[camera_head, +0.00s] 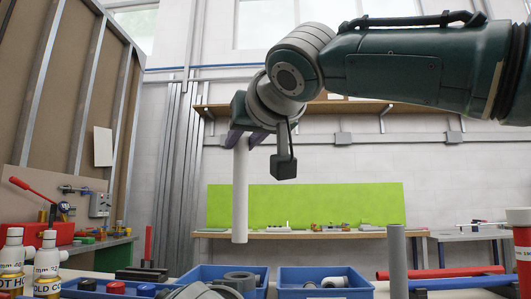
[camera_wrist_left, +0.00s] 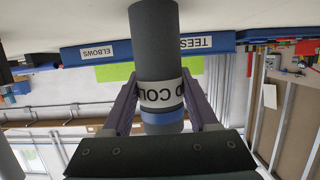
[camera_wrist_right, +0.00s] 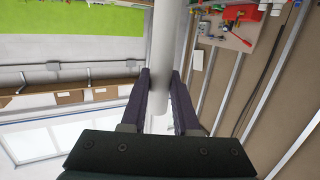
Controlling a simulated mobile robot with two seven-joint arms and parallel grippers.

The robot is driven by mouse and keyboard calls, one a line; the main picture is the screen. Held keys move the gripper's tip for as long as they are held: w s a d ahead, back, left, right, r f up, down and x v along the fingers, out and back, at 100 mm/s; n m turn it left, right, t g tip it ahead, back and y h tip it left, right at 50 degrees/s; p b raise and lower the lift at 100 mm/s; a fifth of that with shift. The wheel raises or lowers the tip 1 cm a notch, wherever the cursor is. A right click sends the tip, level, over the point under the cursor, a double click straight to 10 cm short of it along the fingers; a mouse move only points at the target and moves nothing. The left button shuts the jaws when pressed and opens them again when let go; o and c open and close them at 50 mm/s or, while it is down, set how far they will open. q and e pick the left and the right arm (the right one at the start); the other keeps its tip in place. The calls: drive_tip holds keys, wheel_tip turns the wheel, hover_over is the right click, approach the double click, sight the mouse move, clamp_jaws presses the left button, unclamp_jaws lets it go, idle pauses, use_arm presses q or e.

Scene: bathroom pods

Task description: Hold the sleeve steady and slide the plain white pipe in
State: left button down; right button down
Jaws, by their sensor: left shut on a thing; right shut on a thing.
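The plain white pipe (camera_head: 240,192) hangs upright from my right gripper (camera_head: 240,138), which is shut on its upper end. In the right wrist view the white pipe (camera_wrist_right: 165,45) runs between the fingers of the right gripper (camera_wrist_right: 162,80). My left gripper (camera_wrist_left: 160,85) is shut on a grey sleeve (camera_wrist_left: 155,42) with a white label, partly readable as COLD, and a blue band. I cannot make out the left gripper or its sleeve in the head view. The pipe's lower end is free in the air, above the bench bins.
Blue bins (camera_head: 325,290) with fittings stand at the bottom. A grey upright pipe (camera_head: 398,262) stands right of them, near a red pipe (camera_head: 440,272). A green board (camera_head: 310,205) is behind. Air around the pipe is clear.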

sight(243, 168)
drive_tip(key=shift+f, duration=2.15)
drive_tip(key=shift+f, duration=0.2)
idle(0.3)
wheel_tip(243, 168, down, 13)
drive_tip(key=shift+r, duration=0.2)
idle(2.5)
drive_tip(key=c, duration=0.6)
unclamp_jaws()
drive_tip(key=shift+s, duration=0.2)
